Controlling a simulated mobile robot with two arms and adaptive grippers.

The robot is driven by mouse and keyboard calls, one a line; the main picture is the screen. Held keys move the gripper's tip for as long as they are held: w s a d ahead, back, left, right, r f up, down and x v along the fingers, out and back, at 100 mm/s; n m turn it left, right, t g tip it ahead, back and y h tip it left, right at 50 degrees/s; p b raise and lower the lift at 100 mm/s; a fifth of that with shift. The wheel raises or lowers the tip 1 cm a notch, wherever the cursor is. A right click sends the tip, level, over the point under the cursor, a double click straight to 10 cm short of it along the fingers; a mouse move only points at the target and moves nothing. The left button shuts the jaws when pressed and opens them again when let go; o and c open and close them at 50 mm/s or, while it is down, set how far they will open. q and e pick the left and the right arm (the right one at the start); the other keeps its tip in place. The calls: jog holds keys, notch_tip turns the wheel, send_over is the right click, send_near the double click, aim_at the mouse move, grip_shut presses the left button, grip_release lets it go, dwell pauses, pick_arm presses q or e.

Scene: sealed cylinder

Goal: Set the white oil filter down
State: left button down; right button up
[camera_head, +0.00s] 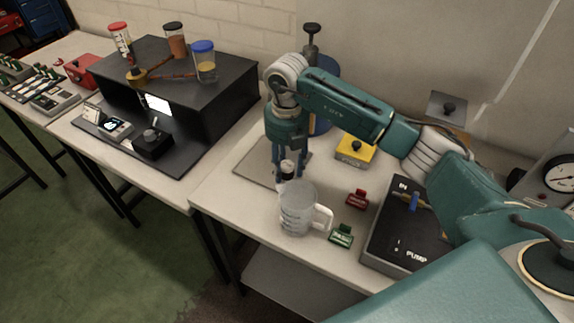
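A small white cylinder with a dark band, which looks like the white oil filter (287,168), is between the fingers of my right gripper (288,176). The gripper points straight down, with one finger on each side of the filter. I cannot tell whether the fingers touch it. The filter looks upright, over or on the front right part of a flat grey-beige plate (252,168) on the bench. Its lower end is partly hidden behind a clear measuring jug (297,212), so I cannot tell if it rests on anything. My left gripper is not in view.
The jug stands close in front of the gripper. Red (357,199) and green (341,236) tagged pieces, a yellow block (355,150) and a black pump box (404,225) lie to the right. A blue cylinder (325,80) stands behind. A black stand (190,85) is left.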

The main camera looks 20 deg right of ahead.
aim_at(287, 164)
jog(key=shift+r, duration=0.55)
notch_tip(287, 164, up, 11)
jog(key=b, duration=0.2)
jog(key=shift+r, duration=0.15)
